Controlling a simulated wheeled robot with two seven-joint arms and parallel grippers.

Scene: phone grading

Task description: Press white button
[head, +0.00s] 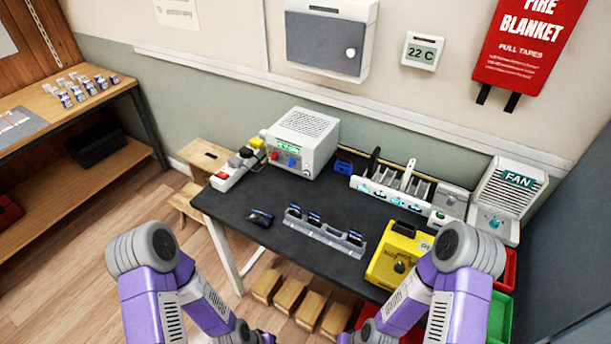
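A white button (236,162) appears on a pale strip of buttons (226,185) at the left end of the dark table. The strip also carries red, dark and yellow buttons. The buttons are small here, and I cannot tell whether any is pressed. My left gripper (262,338) is at the bottom edge, in front of the table and well away from the strip. My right gripper (346,339) is at the bottom edge, a little right of it. Both are cut off by the frame, so their fingers are hidden.
A white instrument box (302,140) stands behind the strip. A grey rack (322,236) with several phones, a loose phone (260,217) and a yellow device (399,254) occupy the table (275,245). A fan (505,200) stands at right.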

